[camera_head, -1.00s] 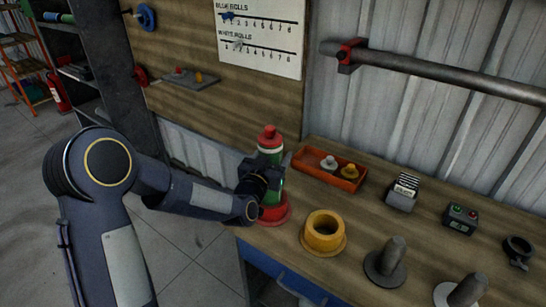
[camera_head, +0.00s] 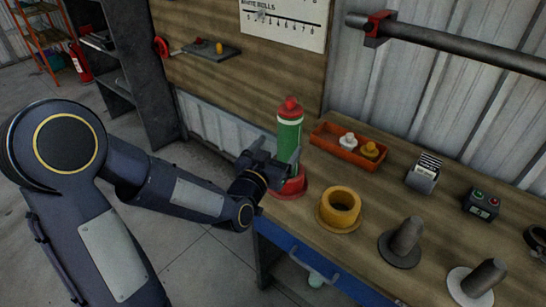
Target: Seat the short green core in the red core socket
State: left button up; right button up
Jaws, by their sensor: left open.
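The green core (camera_head: 289,139) stands upright in the red core socket (camera_head: 291,187) at the left end of the bench. A red knobbed cap (camera_head: 290,107) tops the core, with a pale band beneath it. The core's lower end is hidden by the socket and my gripper. My left gripper (camera_head: 277,166) is open, just left of the core's lower part and above the socket. I cannot tell whether a finger still touches the core. My right gripper is not in view.
A yellow socket (camera_head: 340,207) stands right of the red one. Two grey posts on discs (camera_head: 405,240) (camera_head: 484,278) stand further right. An orange tray (camera_head: 346,146) with small knobs lies behind. A card holder (camera_head: 423,173) and button box (camera_head: 481,203) sit at the right.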

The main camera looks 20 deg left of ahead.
pick_arm(q)
jog(key=s+a+n+g+h+p, duration=0.1)
jog(key=s+g, duration=1.1)
jog(key=s, duration=1.6)
jog(key=a+n+p, duration=0.1)
jog(key=n+p, duration=0.1)
jog(key=shift+a+f+h+p, duration=0.25)
jog(key=shift+a+h+p, duration=0.05)
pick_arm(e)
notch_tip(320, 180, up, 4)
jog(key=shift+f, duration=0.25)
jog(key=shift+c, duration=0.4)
